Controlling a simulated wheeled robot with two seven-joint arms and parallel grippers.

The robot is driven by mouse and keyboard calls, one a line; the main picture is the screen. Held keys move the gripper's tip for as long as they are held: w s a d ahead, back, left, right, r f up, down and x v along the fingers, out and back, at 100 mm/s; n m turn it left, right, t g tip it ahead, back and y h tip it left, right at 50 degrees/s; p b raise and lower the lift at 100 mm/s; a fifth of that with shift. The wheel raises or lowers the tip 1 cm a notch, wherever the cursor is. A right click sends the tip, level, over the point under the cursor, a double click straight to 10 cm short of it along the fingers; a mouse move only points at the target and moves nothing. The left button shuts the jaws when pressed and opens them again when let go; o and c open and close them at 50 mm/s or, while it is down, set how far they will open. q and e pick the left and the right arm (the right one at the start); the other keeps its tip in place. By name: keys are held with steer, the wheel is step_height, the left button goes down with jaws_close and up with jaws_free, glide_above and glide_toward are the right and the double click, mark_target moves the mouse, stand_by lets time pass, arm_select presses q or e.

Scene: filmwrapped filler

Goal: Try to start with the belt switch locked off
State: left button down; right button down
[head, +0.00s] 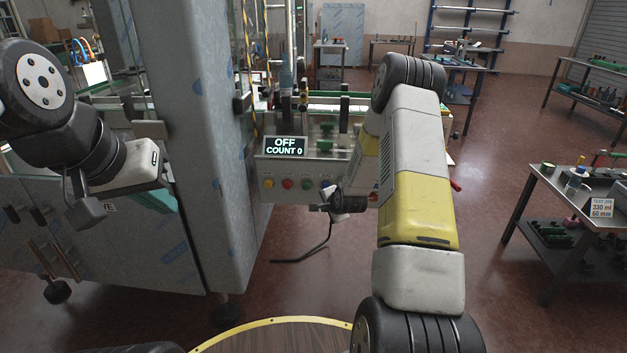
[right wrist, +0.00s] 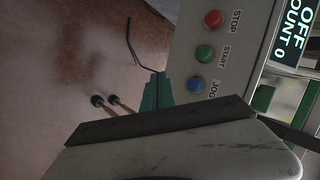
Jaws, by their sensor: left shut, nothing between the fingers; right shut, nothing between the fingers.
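The belt's control panel (head: 300,167) stands in the middle of the head view. Its display (head: 285,146) reads OFF, COUNT 0. Below it sit a yellow button, a red button (head: 288,184), a green button (head: 307,184) and a blue button (head: 325,183). In the right wrist view the red one is labelled STOP, the green one START and the blue one JOG. My right gripper (right wrist: 157,80) is shut and empty, its tip beside the JOG button; contact cannot be told. My left gripper (head: 88,208) is shut and empty at the left, away from the panel. I cannot make out a lock.
A grey machine column (head: 205,140) stands between my left gripper and the panel. My right arm hides the panel's right side; a red knob (head: 455,185) shows beyond it. A side table (head: 560,205) with a TEST JOB sign stands at right.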

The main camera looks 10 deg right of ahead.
stand_by(0.3)
steer(key=w+d, duration=0.2)
steer(key=w, duration=0.6)
steer(key=shift+w+d, duration=0.2)
steer(key=shift+w, duration=0.15)
stand_by(1.9)
steer(key=shift+w+d, duration=0.1)
steer(key=shift+w, duration=0.15)
steer(key=shift+w+d, duration=0.3)
steer(key=shift+w, duration=0.5)
stand_by(1.1)
steer(key=shift+s, duration=0.1)
steer(key=shift+s+a, duration=0.2)
steer(key=shift+s, duration=0.35)
steer(key=shift+s+a, duration=0.2)
steer(key=shift+s, duration=0.35)
steer(key=shift+s+a, duration=0.25)
steer(key=shift+s, duration=0.55)
steer(key=shift+s+a, duration=0.2)
steer(key=shift+s, duration=0.6)
steer(key=shift+s+a, duration=0.25)
steer(key=shift+s, duration=0.55)
